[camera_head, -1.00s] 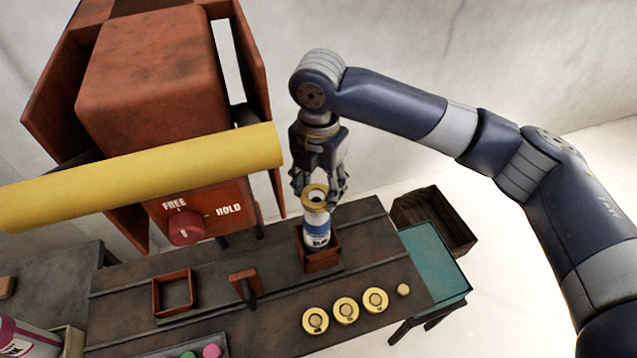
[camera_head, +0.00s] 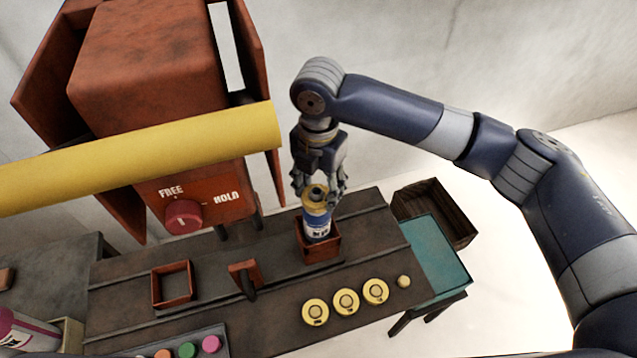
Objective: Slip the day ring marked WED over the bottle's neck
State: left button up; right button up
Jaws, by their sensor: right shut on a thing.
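The bottle (camera_head: 317,225), with a white and blue label, stands in a small red-brown square holder on the dark bench. A yellow ring (camera_head: 316,193) is at the top of the bottle and seems to be around its neck. The fingers partly hide it, and its marking is too small to read. My right gripper (camera_head: 319,188) points down over the bottle and is shut on this ring. Three other yellow rings, (camera_head: 315,312), (camera_head: 346,302) and (camera_head: 376,291), lie in a row on the bench, each around a pale peg. My left gripper is not in view.
A bare pale peg (camera_head: 404,282) stands right of the row. A red machine (camera_head: 150,75) with a FREE/HOLD knob (camera_head: 184,217) and a yellow bar (camera_head: 140,155) fill the left. An empty square holder (camera_head: 173,302) and upright red bracket (camera_head: 245,277) are on the bench.

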jog(key=shift+f, duration=0.45)
jog(key=o, duration=0.8)
jog(key=shift+c, duration=0.2)
notch_tip(320, 180, up, 12)
dwell(0.9)
